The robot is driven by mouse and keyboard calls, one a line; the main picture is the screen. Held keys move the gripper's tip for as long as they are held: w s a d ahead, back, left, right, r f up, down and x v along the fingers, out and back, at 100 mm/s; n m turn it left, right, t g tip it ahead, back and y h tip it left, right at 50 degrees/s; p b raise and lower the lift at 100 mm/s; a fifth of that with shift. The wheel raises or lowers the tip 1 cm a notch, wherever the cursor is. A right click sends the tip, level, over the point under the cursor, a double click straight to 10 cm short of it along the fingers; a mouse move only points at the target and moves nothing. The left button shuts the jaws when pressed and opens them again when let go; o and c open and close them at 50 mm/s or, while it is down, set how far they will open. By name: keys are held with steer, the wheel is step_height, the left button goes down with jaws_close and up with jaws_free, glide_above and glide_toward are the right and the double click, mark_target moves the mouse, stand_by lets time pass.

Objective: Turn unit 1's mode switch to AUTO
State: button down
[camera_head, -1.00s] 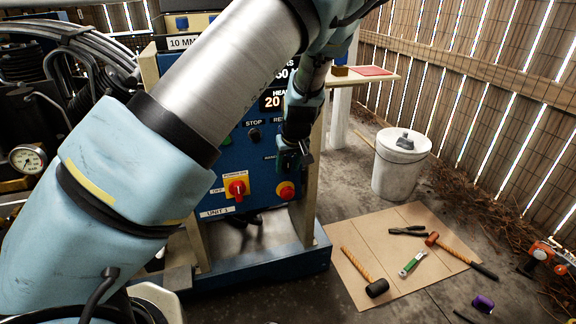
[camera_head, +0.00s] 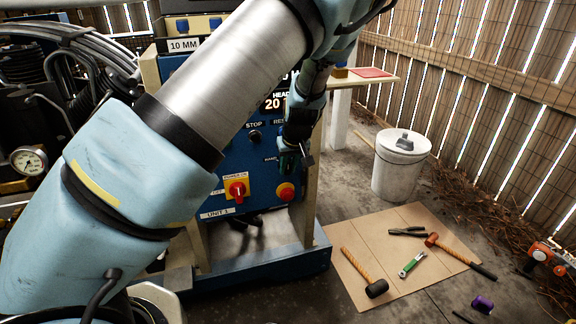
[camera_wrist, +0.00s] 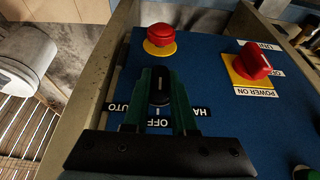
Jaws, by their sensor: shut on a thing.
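Unit 1's mode switch (camera_wrist: 160,82) is a black knob on the blue control panel (camera_head: 256,176), with AUTO, OFF and HAND labels around it in the wrist view. AUTO (camera_wrist: 117,108) is on the left there, OFF in the middle, HAND (camera_wrist: 195,112) on the right. The pale mark on the knob lines up with OFF. My gripper (camera_wrist: 160,90) has its two green fingers on either side of the knob and is shut on it. In the head view my gripper (camera_head: 290,158) is at the panel's right side and hides the knob.
A red mushroom button (camera_wrist: 160,36) and a red power switch (camera_wrist: 252,64) on a yellow plate sit close to the knob. The panel's wooden post (camera_head: 313,190) is just right of my gripper. A bucket (camera_head: 400,165) and a mat (camera_head: 395,225) with tools lie to the right.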

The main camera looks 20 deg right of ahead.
steer(key=shift+r+p, duration=0.25)
steer(key=shift+p, duration=0.2)
steer(key=y+p, duration=0.1)
steer(key=p, duration=0.3)
steer(key=shift+d+r+y, duration=0.1)
steer(key=shift+d+y, duration=0.05)
steer(key=shift+y, duration=0.15)
steer(key=shift+d+f+m+t+y+p, duration=0.1)
steer(key=shift+f+m+t+y+p, duration=0.25)
steer(key=shift+y+p, duration=0.75)
steer(key=y, duration=0.1)
steer(key=y+b, duration=0.1)
steer(key=shift+d+f+m+y, duration=0.2)
steer(key=shift+f+m+y, duration=0.1)
steer(key=shift+m, duration=0.05)
steer(key=shift+m+t+y+b, duration=0.3)
steer(key=shift+t+y+b, duration=0.15)
steer(key=shift+y+b, duration=0.65)
steer(key=shift+r+y, duration=0.1)
steer(key=shift+y, duration=0.2)
steer(key=c, duration=0.7)
jaws_free()
